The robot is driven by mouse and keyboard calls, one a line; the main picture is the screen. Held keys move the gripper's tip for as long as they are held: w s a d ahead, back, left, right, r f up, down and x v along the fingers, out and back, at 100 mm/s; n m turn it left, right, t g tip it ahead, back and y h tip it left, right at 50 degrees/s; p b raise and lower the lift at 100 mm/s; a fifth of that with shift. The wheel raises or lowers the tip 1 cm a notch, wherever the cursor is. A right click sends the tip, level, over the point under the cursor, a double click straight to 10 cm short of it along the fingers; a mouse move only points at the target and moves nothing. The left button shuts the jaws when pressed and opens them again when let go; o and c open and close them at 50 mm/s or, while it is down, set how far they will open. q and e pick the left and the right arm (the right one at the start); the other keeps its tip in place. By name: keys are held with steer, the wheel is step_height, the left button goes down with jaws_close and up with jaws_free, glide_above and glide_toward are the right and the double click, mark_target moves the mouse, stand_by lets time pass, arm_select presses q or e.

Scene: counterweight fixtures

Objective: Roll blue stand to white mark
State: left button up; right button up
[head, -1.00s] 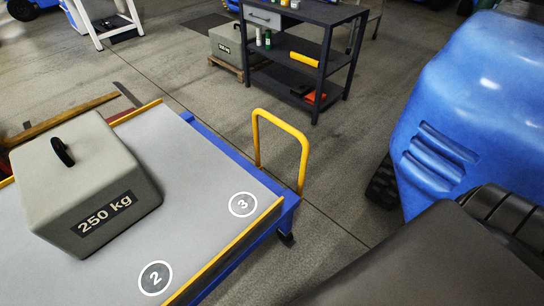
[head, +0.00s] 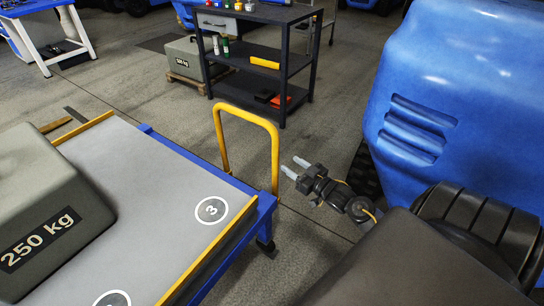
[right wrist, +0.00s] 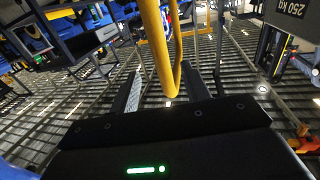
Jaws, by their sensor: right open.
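The blue stand (head: 262,215) has a grey top, yellow side rails and a yellow handle (head: 275,150) at its far right end. A 250 kg grey block (head: 35,205) sits on its top, cut off at the left edge. My right gripper (head: 294,167) is open and empty just right of the handle's right post. In the right wrist view the handle (right wrist: 165,45) runs between the two fingers (right wrist: 162,90) in the picture; I cannot tell whether it touches them. I cannot make out the white mark on the floor. My left gripper is out of view.
A large blue machine cover (head: 460,90) fills the right side, close to my right arm. A dark shelf cart (head: 265,85) stands beyond the handle, with another grey block (head: 185,62) beside it. A white-legged bench (head: 42,45) is at back left. Open floor lies between.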

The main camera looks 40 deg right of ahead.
mark_target(278, 155)
steer(key=w, duration=0.7)
steer(key=w+a, duration=0.1)
steer(key=w, duration=0.2)
steer(key=shift+w+b, duration=0.25)
steer(key=shift+b, duration=0.15)
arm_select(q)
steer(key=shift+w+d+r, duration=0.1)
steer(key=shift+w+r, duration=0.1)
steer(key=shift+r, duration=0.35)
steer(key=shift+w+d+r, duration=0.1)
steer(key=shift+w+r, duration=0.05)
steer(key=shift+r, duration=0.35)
arm_select(e)
steer(key=shift+w, duration=0.15)
jaws_close()
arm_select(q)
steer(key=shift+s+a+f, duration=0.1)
